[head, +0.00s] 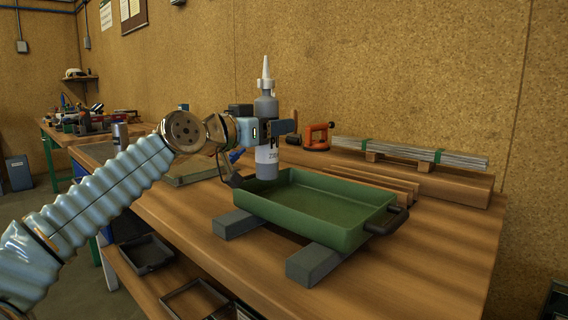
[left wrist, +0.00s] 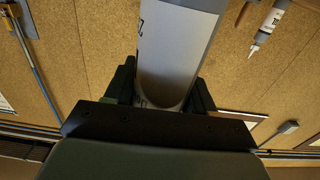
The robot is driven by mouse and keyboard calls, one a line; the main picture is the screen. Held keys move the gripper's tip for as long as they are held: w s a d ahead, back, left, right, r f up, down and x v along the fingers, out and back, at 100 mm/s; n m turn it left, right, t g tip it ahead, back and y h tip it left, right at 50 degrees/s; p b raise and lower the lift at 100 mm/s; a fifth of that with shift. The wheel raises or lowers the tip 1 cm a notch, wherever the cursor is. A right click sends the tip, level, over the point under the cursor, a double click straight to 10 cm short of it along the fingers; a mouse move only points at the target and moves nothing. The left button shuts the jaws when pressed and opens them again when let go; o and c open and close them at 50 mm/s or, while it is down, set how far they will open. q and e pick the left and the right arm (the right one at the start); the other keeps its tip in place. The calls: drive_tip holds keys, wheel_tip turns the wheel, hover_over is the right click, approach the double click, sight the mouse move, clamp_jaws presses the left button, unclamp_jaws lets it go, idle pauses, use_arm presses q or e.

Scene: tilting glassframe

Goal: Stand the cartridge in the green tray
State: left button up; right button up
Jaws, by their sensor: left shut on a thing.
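The cartridge (head: 266,108) is a grey bottle with a white label and a white pointed nozzle, and it is upright in the head view. My left gripper (head: 280,128) is shut on its middle. The cartridge's lower end is close to the left back rim of the green tray (head: 350,236); I cannot tell whether it touches or is just above or behind it. The tray's visible floor is empty. In the left wrist view the cartridge (left wrist: 175,45) lies between the two dark fingers of my left gripper (left wrist: 160,92). My right gripper is out of view.
The tray rests on two grey blocks (head: 315,264) on the wooden bench (head: 440,240). A black handle (head: 388,221) sticks out at its right. Behind are wooden strips (head: 375,181), an orange clamp (head: 318,136) and metal rods (head: 410,152). The bench is clear at the front right.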

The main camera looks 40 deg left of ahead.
use_arm(q)
drive_tip(key=f, duration=0.1)
drive_tip(key=d+f, duration=0.1)
drive_tip(key=f, duration=0.1)
drive_tip(key=d+f, duration=0.1)
drive_tip(key=f, duration=0.1)
drive_tip(key=shift+w+f, duration=0.15)
drive_tip(key=shift+w, duration=0.15)
drive_tip(key=shift+f+b, duration=0.15)
drive_tip(key=shift+b, duration=0.25)
drive_tip(key=o, duration=0.9)
drive_tip(key=shift+f, duration=0.1)
drive_tip(key=shift+c, duration=0.2)
drive_tip(key=o, duration=0.4)
drive_tip(key=shift+o, duration=0.2)
